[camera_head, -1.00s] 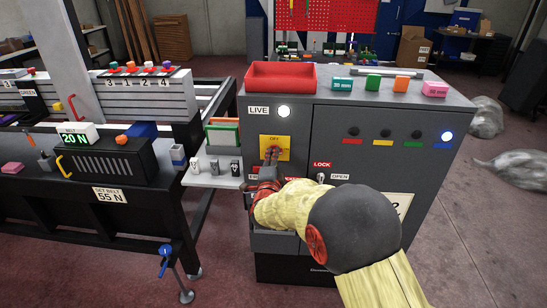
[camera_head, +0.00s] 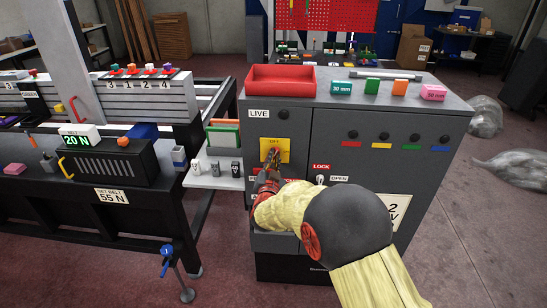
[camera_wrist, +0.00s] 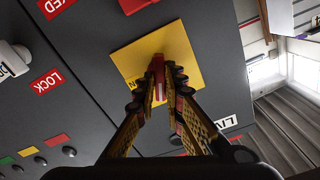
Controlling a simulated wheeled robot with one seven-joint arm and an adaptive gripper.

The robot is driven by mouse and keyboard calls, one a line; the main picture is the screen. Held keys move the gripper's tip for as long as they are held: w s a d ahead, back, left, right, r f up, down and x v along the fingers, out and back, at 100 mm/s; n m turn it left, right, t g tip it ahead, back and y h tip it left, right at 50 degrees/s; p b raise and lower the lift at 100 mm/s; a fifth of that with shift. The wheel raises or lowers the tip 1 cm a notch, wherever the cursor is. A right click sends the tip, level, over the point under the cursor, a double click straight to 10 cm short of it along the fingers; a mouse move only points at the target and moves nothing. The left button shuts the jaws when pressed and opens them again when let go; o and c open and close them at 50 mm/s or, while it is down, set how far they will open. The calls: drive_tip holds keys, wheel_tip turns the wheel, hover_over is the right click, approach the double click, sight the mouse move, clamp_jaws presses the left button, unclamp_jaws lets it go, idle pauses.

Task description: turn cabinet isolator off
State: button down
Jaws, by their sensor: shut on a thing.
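The grey cabinet (camera_head: 420,135) stands at the middle right. Its isolator is a yellow plate (camera_head: 284,143) with a red handle (camera_wrist: 158,88), on the upper left of the front. The plate (camera_wrist: 185,48) also shows in the wrist view. My gripper (camera_head: 270,160) is at the plate, and in the wrist view its fingers (camera_wrist: 161,80) are shut on the red handle, one on each side. The fingers hide part of the handle, so its exact angle is hard to tell. The lamp (camera_head: 284,115) beside the LIVE label (camera_head: 258,114) is dark.
Right of the plate is a LOCK/OPEN switch (camera_head: 320,180). A red tray (camera_head: 295,78) and coloured blocks (camera_head: 372,85) stand on the cabinet top. A small shelf (camera_head: 213,180) with several items juts out at the cabinet's left.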

drive_tip(key=shift+n+p, duration=0.85)
drive_tip(key=shift+n, duration=1.45)
drive_tip(key=shift+f, duration=0.1)
drive_tip(key=c, duration=1.9)
unclamp_jaws()
drive_tip(key=shift+s+a, duration=0.15)
drive_tip(key=shift+s, duration=2.85)
drive_tip(key=shift+s+a, duration=0.1)
drive_tip(key=shift+s, duration=2.9)
